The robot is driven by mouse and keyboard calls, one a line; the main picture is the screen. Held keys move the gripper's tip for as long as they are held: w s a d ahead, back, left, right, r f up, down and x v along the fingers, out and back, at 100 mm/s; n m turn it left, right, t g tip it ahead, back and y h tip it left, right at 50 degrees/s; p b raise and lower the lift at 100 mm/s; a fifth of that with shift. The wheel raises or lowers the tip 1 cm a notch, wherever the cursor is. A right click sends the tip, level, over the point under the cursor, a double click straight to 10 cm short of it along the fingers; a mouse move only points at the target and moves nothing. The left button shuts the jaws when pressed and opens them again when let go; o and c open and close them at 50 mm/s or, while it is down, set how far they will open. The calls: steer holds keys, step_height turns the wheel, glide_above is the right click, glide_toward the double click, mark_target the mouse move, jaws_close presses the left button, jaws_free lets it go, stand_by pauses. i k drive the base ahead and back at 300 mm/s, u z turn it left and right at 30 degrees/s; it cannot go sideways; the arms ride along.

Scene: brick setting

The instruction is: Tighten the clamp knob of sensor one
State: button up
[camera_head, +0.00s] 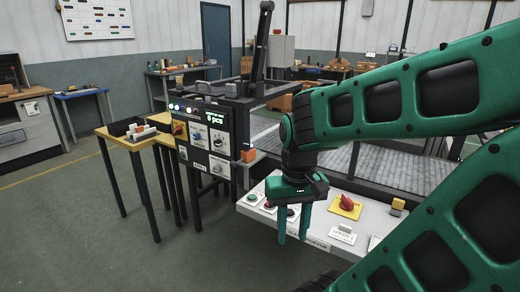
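My gripper (293,232) hangs over the front edge of a sloped grey console, its two green fingers apart with nothing visible between them. No part is readable as sensor one, and I cannot tell which piece is its clamp knob. A small orange block (248,155) sits at the right edge of the upright control panel (222,168). A yellow-tan piece (397,205) stands on the console's right side. My gripper is to the right of and below the orange block, and left of the tan piece. My arm hides part of the conveyor behind.
The console (318,226) carries a green button (252,198), a red switch on a yellow plate (346,203) and white labels. A conveyor (345,160) runs behind it. A yellow side table (128,142) holds a dark bin. The floor at the front left is clear.

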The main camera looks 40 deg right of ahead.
mark_target(246, 147)
steer(key=k, duration=1.05)
steer(key=u, duration=0.3)
steer(key=i, duration=2.05)
steer(key=z, duration=0.55)
